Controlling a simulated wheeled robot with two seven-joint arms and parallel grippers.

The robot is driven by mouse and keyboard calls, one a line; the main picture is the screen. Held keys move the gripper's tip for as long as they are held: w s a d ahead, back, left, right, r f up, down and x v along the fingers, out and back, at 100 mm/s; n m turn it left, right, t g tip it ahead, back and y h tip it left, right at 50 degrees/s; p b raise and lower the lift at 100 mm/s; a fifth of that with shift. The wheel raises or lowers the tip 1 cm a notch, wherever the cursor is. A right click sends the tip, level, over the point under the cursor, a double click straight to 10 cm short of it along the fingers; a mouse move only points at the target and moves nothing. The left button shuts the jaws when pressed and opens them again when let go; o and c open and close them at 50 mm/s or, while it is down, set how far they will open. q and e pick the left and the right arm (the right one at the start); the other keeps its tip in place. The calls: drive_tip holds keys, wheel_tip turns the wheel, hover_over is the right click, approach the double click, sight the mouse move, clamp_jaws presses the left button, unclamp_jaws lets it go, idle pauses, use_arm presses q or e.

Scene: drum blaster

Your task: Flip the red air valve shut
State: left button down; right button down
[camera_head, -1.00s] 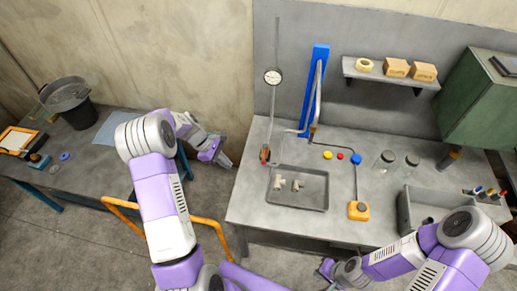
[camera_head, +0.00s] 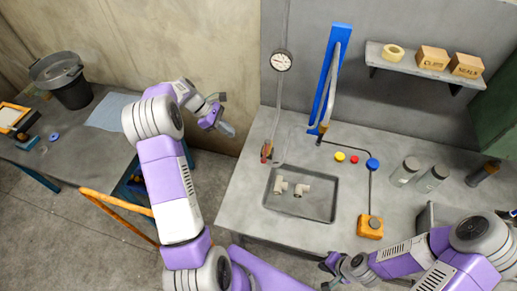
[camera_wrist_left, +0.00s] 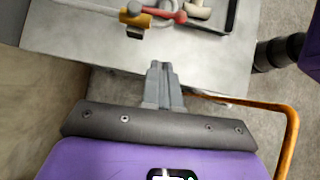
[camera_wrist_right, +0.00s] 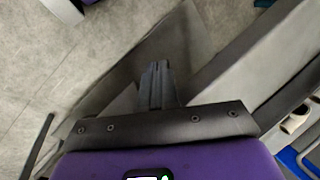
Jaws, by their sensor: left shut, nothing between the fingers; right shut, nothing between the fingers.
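The red air valve (camera_head: 266,150) sits at the left edge of the grey workbench, at the foot of a thin vertical pipe. In the left wrist view its red lever (camera_wrist_left: 166,14) runs sideways from a brass-coloured body (camera_wrist_left: 136,18) at the top of the picture. My left gripper (camera_head: 228,130) is shut and empty, left of the valve and apart from it. Its fingertips (camera_wrist_left: 160,66) point toward the bench edge below the valve in the wrist view. My right gripper (camera_head: 327,263) is shut and empty near the bench's front edge; its fingers also show in the right wrist view (camera_wrist_right: 155,70).
A grey tray (camera_head: 322,212) with white fittings (camera_head: 300,190) lies right of the valve. A pressure gauge (camera_head: 281,61) hangs above it. A blue upright (camera_head: 331,75), coloured buttons (camera_head: 354,159) and an orange box (camera_head: 370,227) stand further right. An orange rail (camera_head: 118,210) runs front left.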

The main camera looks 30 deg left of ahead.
sight(266, 151)
use_arm(q)
drive_tip(key=shift+r, duration=0.1)
drive_tip(key=d+r+x, duration=0.1)
drive_tip(key=d+x, duration=0.1)
drive_tip(key=x, duration=1.1)
drive_tip(key=shift+w+r+b, duration=0.25)
drive_tip(key=shift+w+b, duration=0.05)
drive_tip(key=shift+b, duration=0.1)
